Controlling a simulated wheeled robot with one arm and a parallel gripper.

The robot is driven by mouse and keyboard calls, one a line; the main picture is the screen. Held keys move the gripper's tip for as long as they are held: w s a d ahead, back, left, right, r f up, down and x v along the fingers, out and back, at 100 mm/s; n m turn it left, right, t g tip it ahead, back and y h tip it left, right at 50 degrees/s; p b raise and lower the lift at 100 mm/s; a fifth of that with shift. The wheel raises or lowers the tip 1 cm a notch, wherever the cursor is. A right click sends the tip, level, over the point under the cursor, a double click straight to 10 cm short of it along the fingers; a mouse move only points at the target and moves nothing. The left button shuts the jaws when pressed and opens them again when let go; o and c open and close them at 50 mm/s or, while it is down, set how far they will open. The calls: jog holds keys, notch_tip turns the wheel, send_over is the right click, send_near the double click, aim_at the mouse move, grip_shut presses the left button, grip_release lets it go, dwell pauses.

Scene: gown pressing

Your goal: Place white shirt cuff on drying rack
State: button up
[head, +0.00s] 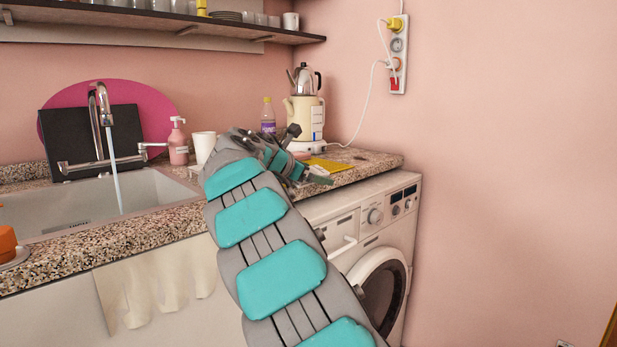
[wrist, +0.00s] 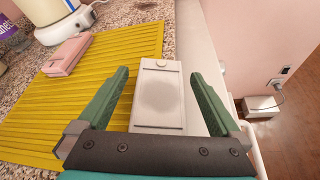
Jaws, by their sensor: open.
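My gripper (wrist: 160,88) is open in the wrist view, with one green finger on each side of a white, flat rectangular piece (wrist: 158,98). The piece has a raised panel and a small round tab at its far end. I cannot tell whether it is the shirt cuff, or whether the fingers touch it. It lies at the right edge of a yellow ridged mat (wrist: 120,50), which may be the rack. In the head view my gripper (head: 318,179) is low over the counter's right end, by the yellow mat (head: 328,164); the white piece is not clear there.
A pink block (wrist: 68,54) lies on the mat. A cream kettle-like appliance (head: 304,115), purple bottle (head: 267,116) and white mug (head: 203,147) stand behind. The sink (head: 150,188) is left, its tap running. A washing machine (head: 340,219) stands under the counter.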

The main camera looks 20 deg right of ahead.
jog(key=c, duration=1.5)
jog(key=shift+c, duration=0.2)
jog(key=shift+r, duration=0.1)
